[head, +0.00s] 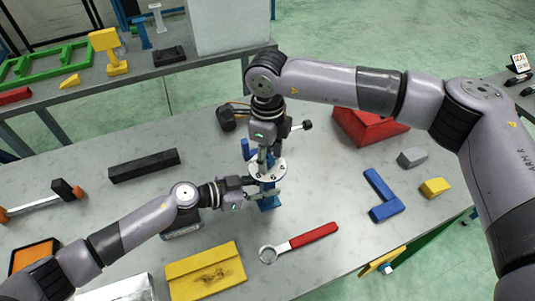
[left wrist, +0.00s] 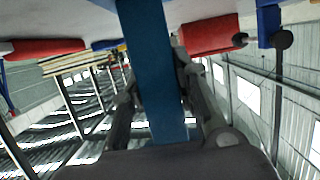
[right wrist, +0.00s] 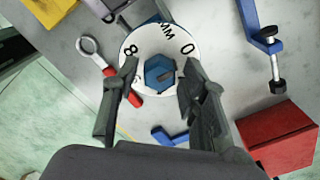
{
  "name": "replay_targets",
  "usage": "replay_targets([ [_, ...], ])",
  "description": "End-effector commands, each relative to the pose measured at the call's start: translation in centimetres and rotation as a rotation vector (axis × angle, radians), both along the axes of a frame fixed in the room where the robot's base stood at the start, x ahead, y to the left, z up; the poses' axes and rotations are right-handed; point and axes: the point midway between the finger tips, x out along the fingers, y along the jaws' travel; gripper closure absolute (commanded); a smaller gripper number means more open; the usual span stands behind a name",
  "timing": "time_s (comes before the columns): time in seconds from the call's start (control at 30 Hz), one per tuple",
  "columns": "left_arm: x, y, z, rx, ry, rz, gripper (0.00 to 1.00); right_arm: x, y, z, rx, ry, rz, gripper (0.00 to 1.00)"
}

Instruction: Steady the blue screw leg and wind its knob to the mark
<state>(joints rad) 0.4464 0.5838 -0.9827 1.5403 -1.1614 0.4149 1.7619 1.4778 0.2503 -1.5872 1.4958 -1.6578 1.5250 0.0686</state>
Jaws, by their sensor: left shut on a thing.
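The blue screw leg (head: 269,203) stands upright on the grey bench in the head view. Its blue post (left wrist: 152,70) fills the middle of the left wrist view. My left gripper (head: 262,189) is shut on the post from the left, below the white dial (head: 262,174). The blue six-sided knob (right wrist: 159,74) sits at the centre of the dial, which reads MM, 0 and 8 in the right wrist view. My right gripper (right wrist: 157,82) is above the dial, open, with its fingers apart on either side of the knob. Part of the dial is hidden by the fingers.
A blue angled piece (head: 384,198) and a red box (head: 365,127) are at the right. A black bar (head: 144,165) lies at the left.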

Motion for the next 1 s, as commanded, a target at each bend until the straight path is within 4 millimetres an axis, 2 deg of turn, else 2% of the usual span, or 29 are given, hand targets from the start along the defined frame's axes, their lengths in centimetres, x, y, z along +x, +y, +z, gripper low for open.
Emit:
replay_targets([
  [0.07,-0.02,0.0,-0.03,0.0,0.001,0.0,1.0,0.0,0.01,0.02,0.0,0.0,0.0,0.68],
  [0.53,-0.03,0.0,-0.03,0.0,0.0,-0.001,1.0,0.04,-0.02,0.04,0.0,-0.001,0.0,0.99],
  [0.77,-0.05,-0.01,-0.03,0.001,0.001,-0.001,1.0,0.06,-0.03,0.05,-0.001,-0.002,-0.017,0.99],
  [1.0,-0.05,-0.01,-0.04,0.001,0.001,-0.001,1.0,0.08,-0.01,0.04,0.0,-0.002,-0.119,0.99],
])
